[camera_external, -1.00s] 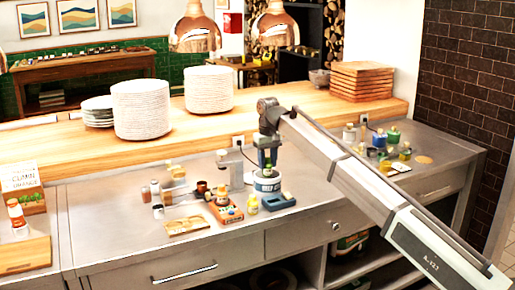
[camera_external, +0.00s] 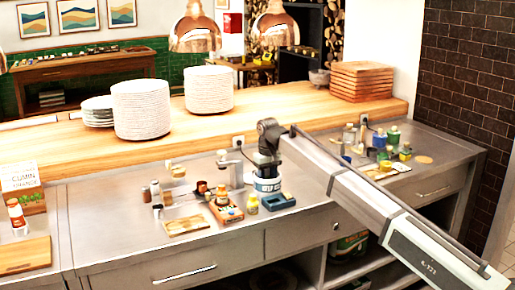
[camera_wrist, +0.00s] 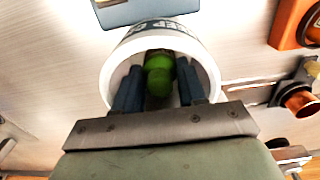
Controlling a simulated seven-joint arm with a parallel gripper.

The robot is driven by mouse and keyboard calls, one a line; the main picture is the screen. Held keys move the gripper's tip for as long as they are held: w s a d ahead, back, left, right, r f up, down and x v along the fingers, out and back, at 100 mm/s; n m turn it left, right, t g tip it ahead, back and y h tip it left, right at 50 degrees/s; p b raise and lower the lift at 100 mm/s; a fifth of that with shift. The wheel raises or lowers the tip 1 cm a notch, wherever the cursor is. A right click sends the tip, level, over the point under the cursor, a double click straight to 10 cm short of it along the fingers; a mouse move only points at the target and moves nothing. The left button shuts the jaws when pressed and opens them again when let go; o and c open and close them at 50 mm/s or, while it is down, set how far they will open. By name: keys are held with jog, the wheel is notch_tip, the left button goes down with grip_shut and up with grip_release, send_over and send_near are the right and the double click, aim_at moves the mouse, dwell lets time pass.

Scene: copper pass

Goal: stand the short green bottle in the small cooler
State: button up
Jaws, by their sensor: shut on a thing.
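The small cooler (camera_external: 268,186) is a white round tub with dark lettering, standing on the steel counter. In the wrist view its white rim (camera_wrist: 211,72) surrounds the fingers. My gripper (camera_external: 266,166) points down into the cooler. In the wrist view my gripper (camera_wrist: 158,84) is shut on the short green bottle (camera_wrist: 158,72), one dark finger on each side. The bottle is inside the cooler's mouth. Its base is hidden, so I cannot tell whether it touches the cooler's floor. In the external view the bottle is hidden by the cooler and gripper.
A blue block-like holder (camera_external: 279,202) sits just in front of the cooler. A grey tap-like stand (camera_external: 234,170) is behind left. The counter right of the cooler is clear.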

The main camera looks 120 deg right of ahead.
jog(key=o, duration=0.8)
notch_tip(320, 180, up, 12)
jog(key=shift+r, duration=0.1)
dwell(0.3)
